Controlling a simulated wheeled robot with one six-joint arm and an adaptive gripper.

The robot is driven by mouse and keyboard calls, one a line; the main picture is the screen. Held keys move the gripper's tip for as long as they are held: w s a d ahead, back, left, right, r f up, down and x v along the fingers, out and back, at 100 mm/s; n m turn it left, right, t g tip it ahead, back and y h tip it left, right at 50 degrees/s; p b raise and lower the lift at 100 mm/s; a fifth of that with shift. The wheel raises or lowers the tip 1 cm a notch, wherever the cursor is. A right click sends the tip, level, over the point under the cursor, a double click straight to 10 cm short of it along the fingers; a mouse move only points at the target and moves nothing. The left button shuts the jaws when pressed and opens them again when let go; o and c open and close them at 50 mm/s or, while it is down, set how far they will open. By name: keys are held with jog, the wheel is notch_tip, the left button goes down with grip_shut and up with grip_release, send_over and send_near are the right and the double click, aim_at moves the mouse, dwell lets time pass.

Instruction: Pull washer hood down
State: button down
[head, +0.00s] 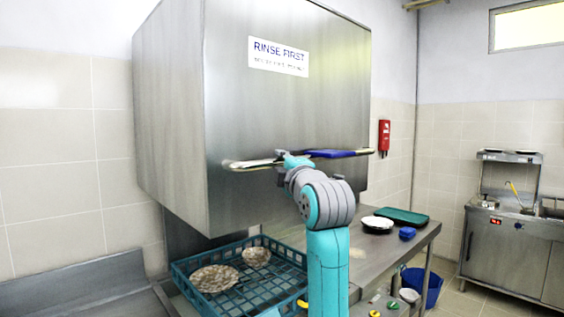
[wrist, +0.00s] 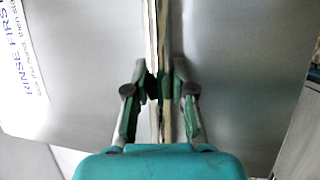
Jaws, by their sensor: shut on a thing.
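The washer hood (head: 225,95) is a large steel box with a "RINSE FIRST" label, raised with a gap above the rack below. Its handle (head: 248,165) is a long horizontal bar along the lower front, with a blue section right of my arm. In the head view my arm hides most of my gripper at the bar. In the wrist view my gripper (wrist: 159,88) is shut on the handle (wrist: 162,40), one finger on each side. The hood's steel front (wrist: 100,60) fills the background there.
A teal rack (head: 285,272) with patterned bowls (head: 214,278) sits under the hood. The steel counter (head: 365,262) at right holds a white bowl (head: 377,224), a green tray (head: 402,215) and a blue item (head: 407,233). A blue bucket (head: 421,286) stands below.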

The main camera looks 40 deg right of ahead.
notch_tip(320, 180, down, 42)
jog(key=shift+f, duration=0.2)
jog(key=c, duration=1)
grip_release()
jog(key=shift+o, duration=0.2)
jog(key=shift+r, duration=0.1)
jog(key=v, duration=1.2)
